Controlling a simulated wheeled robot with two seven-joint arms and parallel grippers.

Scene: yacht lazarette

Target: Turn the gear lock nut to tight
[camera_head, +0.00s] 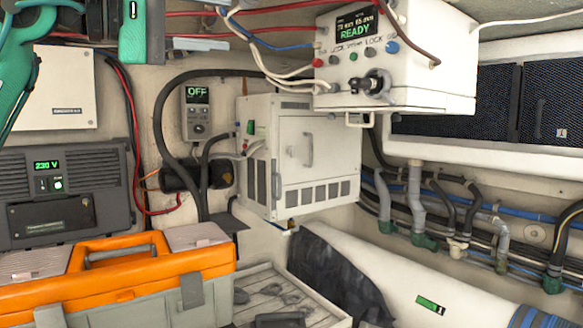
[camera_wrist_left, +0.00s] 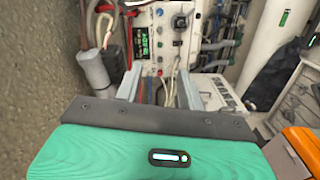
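A white control box (camera_head: 395,60) hangs at the upper middle of the head view, its display reading READY and its small lettering partly showing LOCK. A black, knob-like fitting (camera_head: 375,85) sticks out of its front, below a row of small coloured buttons. I cannot tell for certain whether this is the gear lock nut, or how it is turned. My left gripper (camera_head: 208,28) is at the upper left, apart from the box. In the left wrist view its two grey fingers (camera_wrist_left: 160,75) are spread with nothing held between them, and the control box (camera_wrist_left: 165,45) shows beyond them. My right gripper is not in view.
Cables and hoses run between my left gripper and the control box. Below stand a white cabinet (camera_head: 300,155), an OFF-reading meter (camera_head: 201,110) and an orange toolbox (camera_head: 140,265). A white cylinder (camera_head: 400,265) lies at the lower right.

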